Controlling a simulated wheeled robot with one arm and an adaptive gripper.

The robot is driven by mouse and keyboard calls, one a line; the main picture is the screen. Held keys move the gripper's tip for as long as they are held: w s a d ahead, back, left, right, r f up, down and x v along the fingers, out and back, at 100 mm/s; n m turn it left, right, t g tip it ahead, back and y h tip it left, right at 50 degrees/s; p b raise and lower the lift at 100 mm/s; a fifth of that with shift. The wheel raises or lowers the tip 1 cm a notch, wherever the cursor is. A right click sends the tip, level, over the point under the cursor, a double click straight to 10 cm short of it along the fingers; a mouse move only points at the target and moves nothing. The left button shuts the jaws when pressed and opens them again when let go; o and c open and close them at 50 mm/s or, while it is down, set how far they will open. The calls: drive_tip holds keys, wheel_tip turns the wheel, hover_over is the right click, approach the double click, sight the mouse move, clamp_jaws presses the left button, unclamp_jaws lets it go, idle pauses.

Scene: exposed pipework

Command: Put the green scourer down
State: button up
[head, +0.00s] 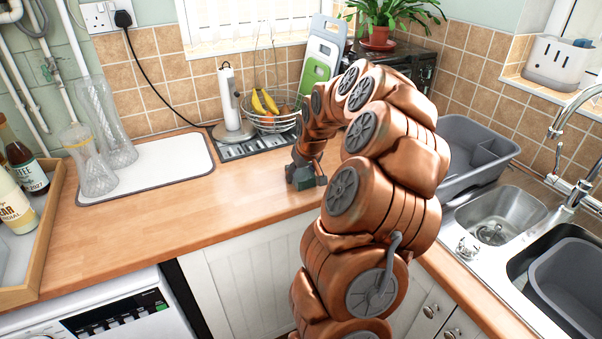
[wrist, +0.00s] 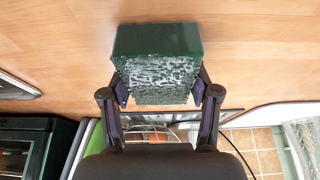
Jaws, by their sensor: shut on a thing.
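The green scourer (wrist: 158,45) is a dark green block with a pale, speckled face in the wrist view. My gripper (wrist: 162,92) is shut on it, with one finger on each side. In the head view my gripper (head: 306,177) is low over the wooden worktop (head: 240,205), near its middle. The scourer cannot be told apart from the dark gripper there. I cannot tell whether it touches the worktop.
A white board (head: 150,165) with glass vases is to the left. A wire fruit basket (head: 273,122) and paper-towel holder (head: 232,110) stand behind. The worktop left of my gripper is clear.

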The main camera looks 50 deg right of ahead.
drive_tip(key=o, duration=0.9)
drive_tip(key=shift+o, duration=0.2)
drive_tip(key=shift+r+p, duration=0.2)
drive_tip(key=shift+p, duration=0.1)
drive_tip(key=b+v, duration=0.2)
drive_tip(key=v, duration=1)
